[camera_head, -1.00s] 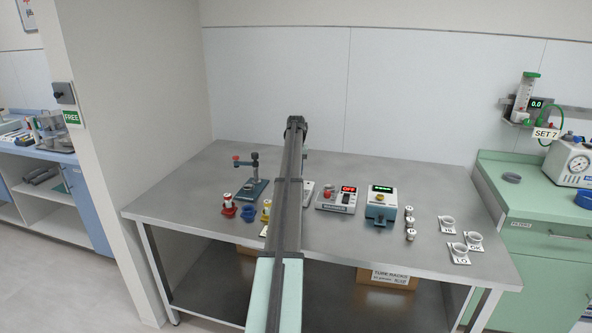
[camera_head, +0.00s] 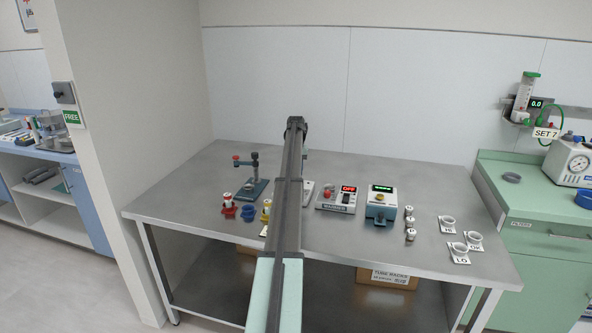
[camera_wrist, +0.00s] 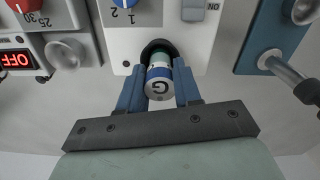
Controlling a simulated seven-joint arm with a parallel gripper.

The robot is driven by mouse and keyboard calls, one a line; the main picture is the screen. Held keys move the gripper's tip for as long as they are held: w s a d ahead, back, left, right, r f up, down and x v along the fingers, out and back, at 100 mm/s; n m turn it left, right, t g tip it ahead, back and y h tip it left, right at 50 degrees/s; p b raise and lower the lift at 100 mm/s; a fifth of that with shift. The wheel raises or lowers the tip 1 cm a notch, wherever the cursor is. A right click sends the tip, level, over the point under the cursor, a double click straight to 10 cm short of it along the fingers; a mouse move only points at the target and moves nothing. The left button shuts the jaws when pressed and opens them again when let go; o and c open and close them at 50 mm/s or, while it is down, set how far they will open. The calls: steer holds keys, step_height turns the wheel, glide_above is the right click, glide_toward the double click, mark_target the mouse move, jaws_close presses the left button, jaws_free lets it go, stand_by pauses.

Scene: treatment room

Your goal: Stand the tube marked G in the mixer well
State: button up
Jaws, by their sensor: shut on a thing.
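The tube marked G (camera_wrist: 159,87) is between the two blue fingers of my gripper (camera_wrist: 158,92) in the wrist view, its lettered cap facing the camera. My gripper is shut on it. The tube's far end is at a dark round ring (camera_wrist: 158,48) at the edge of a white panel with a dial numbered 1 and 2 (camera_wrist: 124,4). I cannot tell whether the tube is inside that ring or just above it. In the head view my arm hides my gripper, the tube and most of this white unit (camera_head: 308,189).
The warmer (camera_head: 337,198) with its red OFF display stands right of the white unit. A blue stand with a post (camera_head: 255,183) is to the left. Red (camera_head: 229,207), blue (camera_head: 249,213) and yellow (camera_head: 266,210) holders are at front left.

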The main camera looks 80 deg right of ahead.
steer(key=shift+f, duration=0.45)
steer(key=o, duration=0.7)
steer(key=shift+o, duration=0.2)
steer(key=shift+r, duration=5.5)
